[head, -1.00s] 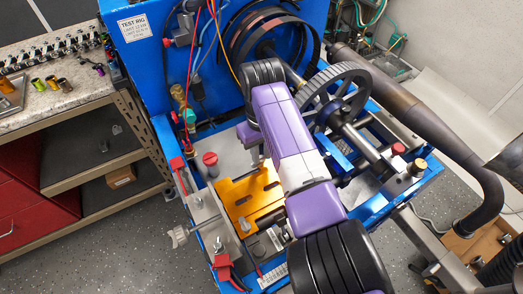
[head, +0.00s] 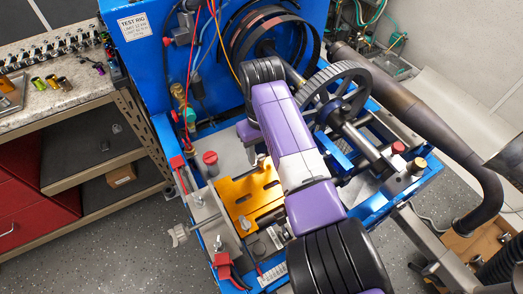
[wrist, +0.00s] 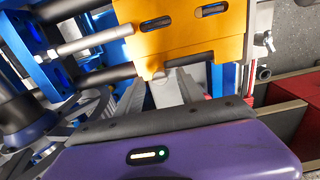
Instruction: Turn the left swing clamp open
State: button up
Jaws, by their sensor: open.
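The orange slotted plate (head: 240,195) lies at the left of the blue rig bed, with a silver bolt head (head: 245,223) near its front edge. I cannot surely tell which part is the left swing clamp. In the wrist view the plate (wrist: 200,35) fills the upper middle. My gripper (wrist: 158,85) is open just below the plate's near edge, its two grey fingers apart with a pale grey piece visible between them. I cannot tell if they touch it. In the head view my purple arm hides most of my gripper.
A red-capped post (head: 210,160) stands beside the plate. A wing screw (head: 180,235) sticks out left of the rig. A toothed wheel and shaft (head: 340,95) stand to the right. Cables hang at the back. A workbench (head: 60,105) stands left, with floor between.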

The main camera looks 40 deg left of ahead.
aim_at(261, 156)
notch_tip(261, 156, up, 8)
jog(key=shift+f+b, duration=0.1)
jog(key=shift+b, duration=0.6)
